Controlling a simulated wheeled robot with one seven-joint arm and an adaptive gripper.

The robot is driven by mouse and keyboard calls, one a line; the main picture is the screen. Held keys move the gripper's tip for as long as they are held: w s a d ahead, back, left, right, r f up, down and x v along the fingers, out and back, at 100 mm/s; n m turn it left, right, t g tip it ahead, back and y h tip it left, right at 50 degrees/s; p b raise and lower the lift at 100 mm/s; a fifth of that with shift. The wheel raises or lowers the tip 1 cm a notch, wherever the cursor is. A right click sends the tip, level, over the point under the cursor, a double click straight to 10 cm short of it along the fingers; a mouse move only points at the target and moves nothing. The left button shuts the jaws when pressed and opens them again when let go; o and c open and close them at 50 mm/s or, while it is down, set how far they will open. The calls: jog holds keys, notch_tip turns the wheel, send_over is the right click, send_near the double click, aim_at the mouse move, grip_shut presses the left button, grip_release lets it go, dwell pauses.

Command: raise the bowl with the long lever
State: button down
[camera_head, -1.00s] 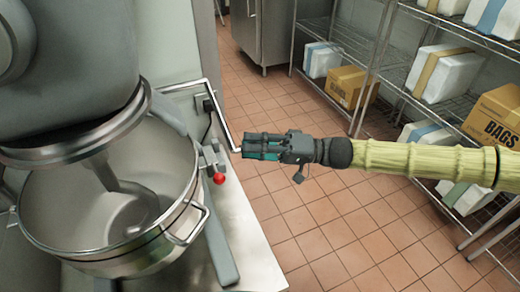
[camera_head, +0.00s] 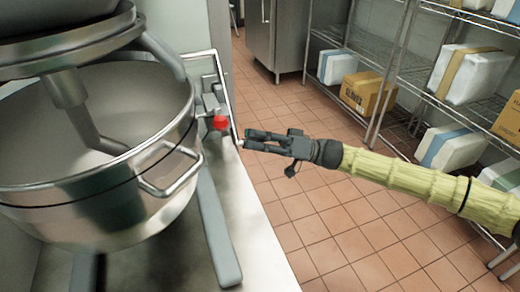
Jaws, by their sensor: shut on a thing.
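A large steel mixing bowl (camera_head: 95,190) with a side handle (camera_head: 172,172) hangs at the mixer on the left. The beater (camera_head: 80,112) reaches down into it. The long lever (camera_head: 226,92) is a thin bent metal rod on the mixer's right side, running out and then down toward my gripper. My gripper (camera_head: 252,140) reaches in from the right and is shut on the lever's lower end. The exact contact between fingers and rod is small and partly hidden. A red knob (camera_head: 220,122) sits between the bowl and my gripper.
A steel counter (camera_head: 255,235) lies under the mixer, with a grey foot (camera_head: 218,235) along it. Wire shelves (camera_head: 400,70) with boxes stand behind my arm at right. The tiled floor (camera_head: 320,220) between is clear.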

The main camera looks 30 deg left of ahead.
jog(key=shift+w+a+f+n+g+b, duration=0.35)
jog(key=shift+a+f+n+b, duration=0.25)
jog(key=shift+b, duration=0.2)
jog(key=shift+w+a+f+n+g+b, duration=0.25)
jog(key=shift+w+a+f+n+b, duration=0.2)
jog(key=shift+f+n+b, duration=0.3)
jog(key=shift+r, duration=0.1)
jog(key=c, duration=1.3)
grip_release()
jog(key=shift+a, duration=0.2)
jog(key=v, duration=1.2)
jog(key=shift+w+d+r, duration=0.2)
